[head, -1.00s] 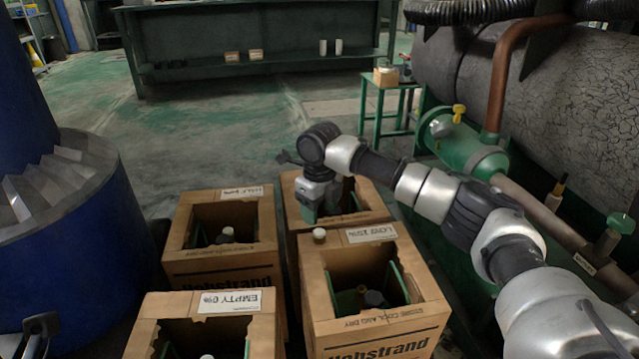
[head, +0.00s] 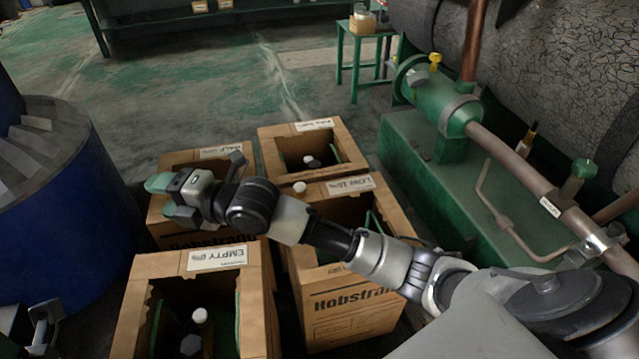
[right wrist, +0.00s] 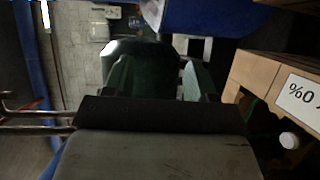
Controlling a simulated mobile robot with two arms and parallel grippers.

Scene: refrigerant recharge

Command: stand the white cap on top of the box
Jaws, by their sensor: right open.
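A small white cap (head: 300,187) stands upright at the far left corner of the rim of the "LOW 15%" cardboard box (head: 345,310). My right gripper (head: 165,198) is open with nothing between its green-tipped fingers. It is to the left of that cap, apart from it, and over the "HALF" box (head: 195,158), covering much of its opening. In the right wrist view the empty fingers (right wrist: 153,78) point away from the "0%" box at the right. A dark grey part at the head view's lower left edge may be my left gripper (head: 42,320); its jaws are unclear.
The "EMPTY 0%" box (head: 258,312) holds a bottle with a white top (head: 199,315). The box at the back (head: 355,168) holds another. A blue drum (head: 80,215) stands left, green machinery (head: 440,118) right. Open floor (head: 230,90) lies beyond.

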